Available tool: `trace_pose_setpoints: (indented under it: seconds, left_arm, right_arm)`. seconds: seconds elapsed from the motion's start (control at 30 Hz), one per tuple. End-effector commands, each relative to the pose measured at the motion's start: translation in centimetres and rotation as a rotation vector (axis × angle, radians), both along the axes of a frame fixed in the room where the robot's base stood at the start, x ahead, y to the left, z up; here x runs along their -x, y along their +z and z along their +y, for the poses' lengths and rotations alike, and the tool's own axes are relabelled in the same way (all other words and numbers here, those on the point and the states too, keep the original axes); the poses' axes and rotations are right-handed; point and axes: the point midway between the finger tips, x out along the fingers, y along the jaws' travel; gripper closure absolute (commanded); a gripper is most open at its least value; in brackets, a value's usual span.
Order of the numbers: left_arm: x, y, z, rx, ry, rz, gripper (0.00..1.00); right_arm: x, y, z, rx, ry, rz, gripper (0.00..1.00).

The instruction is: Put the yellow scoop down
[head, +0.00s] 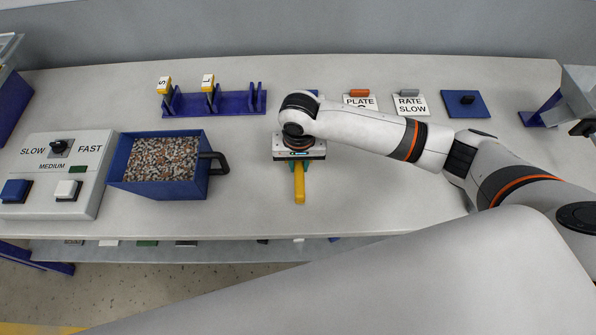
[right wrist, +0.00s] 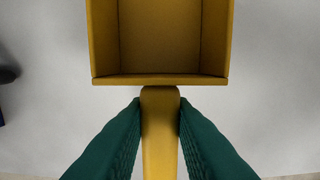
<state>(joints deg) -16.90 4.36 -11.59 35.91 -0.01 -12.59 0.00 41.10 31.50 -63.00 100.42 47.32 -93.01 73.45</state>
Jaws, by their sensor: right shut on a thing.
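The yellow scoop shows in the head view as a handle (head: 299,186) pointing toward the table's front edge; its bowl is hidden under my right arm there. In the right wrist view its square, empty bowl (right wrist: 160,40) faces the camera, with the handle running down between the green fingers. My right gripper (right wrist: 160,115) is shut on the handle of the scoop, just behind the bowl. The scoop is over the grey table (head: 245,215), and I cannot tell whether it touches it. My left gripper is not in view.
A blue bin (head: 207,180) full of mixed granules, with a black handle, stands left of the gripper. A control box (head: 95,150) is farther left. A blue rack (head: 235,104) with yellow-topped items stands behind. Signs and a blue pad (head: 480,102) lie at back right.

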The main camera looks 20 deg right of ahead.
Motion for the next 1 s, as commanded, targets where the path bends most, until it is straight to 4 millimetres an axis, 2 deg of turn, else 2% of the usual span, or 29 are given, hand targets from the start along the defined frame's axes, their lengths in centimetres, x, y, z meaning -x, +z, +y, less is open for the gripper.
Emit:
trace_pose_setpoints:
  seconds: [0.33,0.73,0.77,0.8,0.9,1.0]
  left_arm:
    - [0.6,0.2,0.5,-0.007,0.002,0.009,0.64]
    - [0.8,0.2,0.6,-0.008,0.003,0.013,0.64]
    - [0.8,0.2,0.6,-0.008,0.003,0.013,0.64]
    - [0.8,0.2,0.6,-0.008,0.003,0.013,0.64]
    - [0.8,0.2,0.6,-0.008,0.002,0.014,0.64]
    - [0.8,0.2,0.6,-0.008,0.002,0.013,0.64]
  right_arm:
    - [0.0,-4.0,0.0,0.001,0.000,-0.001,1.00]
    - [0.0,-4.6,0.0,-0.001,0.001,-0.001,1.00]
    - [0.0,-4.7,0.0,-0.001,0.001,-0.001,0.75]
    - [0.0,-4.6,0.0,0.000,0.001,-0.002,0.69]
    - [0.0,-4.6,0.0,0.000,0.001,-0.002,0.57]
    - [0.0,-4.6,0.0,0.000,0.001,-0.002,0.57]
